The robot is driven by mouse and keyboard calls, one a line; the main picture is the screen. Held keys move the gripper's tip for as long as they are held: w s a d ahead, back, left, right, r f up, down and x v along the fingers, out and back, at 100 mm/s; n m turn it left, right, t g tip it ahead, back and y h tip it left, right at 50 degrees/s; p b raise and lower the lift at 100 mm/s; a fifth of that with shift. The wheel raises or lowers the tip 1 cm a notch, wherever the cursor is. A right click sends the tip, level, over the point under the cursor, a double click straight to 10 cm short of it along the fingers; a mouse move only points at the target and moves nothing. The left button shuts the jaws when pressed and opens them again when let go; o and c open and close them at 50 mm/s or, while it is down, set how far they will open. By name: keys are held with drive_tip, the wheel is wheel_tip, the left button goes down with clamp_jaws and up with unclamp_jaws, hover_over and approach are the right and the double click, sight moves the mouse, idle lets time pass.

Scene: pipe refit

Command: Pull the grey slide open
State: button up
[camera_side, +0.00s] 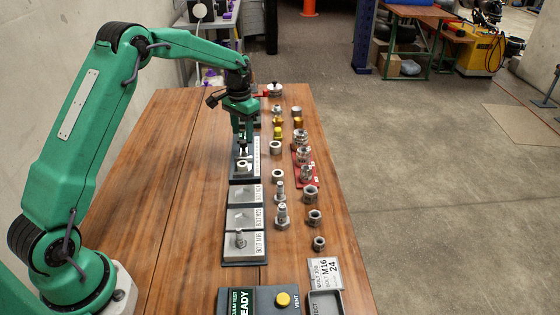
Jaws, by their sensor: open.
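My gripper (242,148) points down over the far part of the tray row, with its jaws open. A pale ring-shaped fitting (243,166) sits just below the fingertips on a grey plate in the dark-edged tray. At this size I cannot tell whether the fingers touch it. I cannot single out the grey slide for certain; the gripper and wrist cover part of the far end of the row.
Nearer labelled grey trays (241,194) follow, one holding a bolt (240,238). Nuts, rings and bolts (282,214) stand along the right, with a red holder (307,181). A vacuum test box (263,297) with a yellow button is in front. The table's left side (170,190) is clear.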

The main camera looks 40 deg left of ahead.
sight(243, 142)
drive_tip(key=shift+r, duration=2.4)
drive_tip(key=s+d+r+t, duration=0.1)
drive_tip(key=s+d+r, duration=0.3)
drive_tip(key=s+r, duration=0.35)
drive_tip(key=s+d+r+t, duration=0.2)
drive_tip(key=s+d+r, duration=0.3)
drive_tip(key=s+r, duration=0.25)
drive_tip(key=s+d+f+t, duration=0.1)
drive_tip(key=s+d, duration=0.1)
drive_tip(key=s, duration=0.6)
drive_tip(key=s+d+f+t, duration=0.1)
drive_tip(key=s+d, duration=0.1)
drive_tip(key=s, duration=0.7)
drive_tip(key=shift+s+f+t, duration=0.25)
drive_tip(key=shift+f+t, duration=0.05)
